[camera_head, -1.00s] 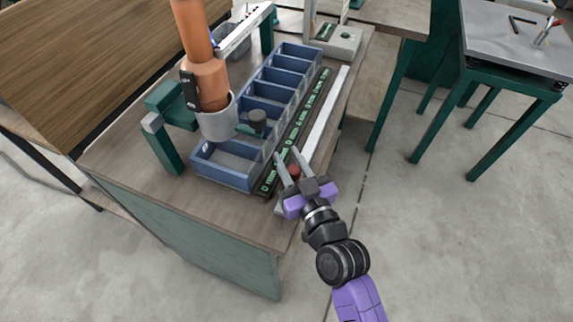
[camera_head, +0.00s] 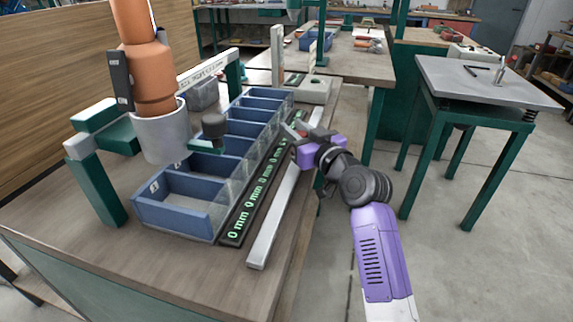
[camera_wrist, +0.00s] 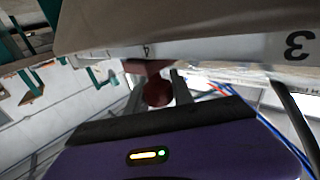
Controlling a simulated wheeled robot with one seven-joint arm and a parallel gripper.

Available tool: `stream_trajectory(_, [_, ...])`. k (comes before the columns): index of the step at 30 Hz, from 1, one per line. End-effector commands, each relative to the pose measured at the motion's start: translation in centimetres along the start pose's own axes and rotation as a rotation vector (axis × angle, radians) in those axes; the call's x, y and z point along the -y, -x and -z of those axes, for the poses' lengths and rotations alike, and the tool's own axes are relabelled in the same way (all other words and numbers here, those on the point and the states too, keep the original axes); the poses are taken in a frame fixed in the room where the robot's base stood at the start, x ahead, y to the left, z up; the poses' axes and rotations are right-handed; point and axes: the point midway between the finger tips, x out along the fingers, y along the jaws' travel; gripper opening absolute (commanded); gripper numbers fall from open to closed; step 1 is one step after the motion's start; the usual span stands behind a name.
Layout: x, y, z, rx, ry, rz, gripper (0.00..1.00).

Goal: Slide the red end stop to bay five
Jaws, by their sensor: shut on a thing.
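The red end stop (camera_wrist: 157,92) is a dark red knob between the fingers in the wrist view, and a small reddish patch of it shows at the jaws in the head view. My gripper (camera_head: 295,130) is shut on it, beside the far half of the pale metal rail (camera_head: 275,213). In the wrist view the knob sits close to a mark "4" (camera_wrist: 146,50), with a mark "3" (camera_wrist: 298,45) to the right. The fingers partly hide the stop in the head view.
A row of blue bins (camera_head: 178,226) runs left of a dark strip with green "0 mm" readouts (camera_head: 236,233). A grey table (camera_head: 470,85) stands right; floor between is clear.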

Motion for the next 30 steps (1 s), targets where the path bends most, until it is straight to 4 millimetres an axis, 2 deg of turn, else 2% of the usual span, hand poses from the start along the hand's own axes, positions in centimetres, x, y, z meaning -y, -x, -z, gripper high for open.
stream_trajectory(3, [-1.6,-1.6,-0.5,-0.003,0.002,-0.002,0.00])
stream_trajectory(9, [-3.3,-3.2,-0.3,-0.001,-0.001,-0.001,0.00])
stream_trajectory(15, [-3.9,-3.9,-0.1,0.000,-0.001,-0.001,0.00])
stream_trajectory(26, [-4.0,-4.0,0.0,0.001,-0.001,0.000,0.00])
stream_trajectory(27, [-4.0,-4.0,0.0,0.001,-0.001,0.000,0.30])
stream_trajectory(30, [-4.0,-4.0,0.0,0.001,-0.001,0.000,0.50])
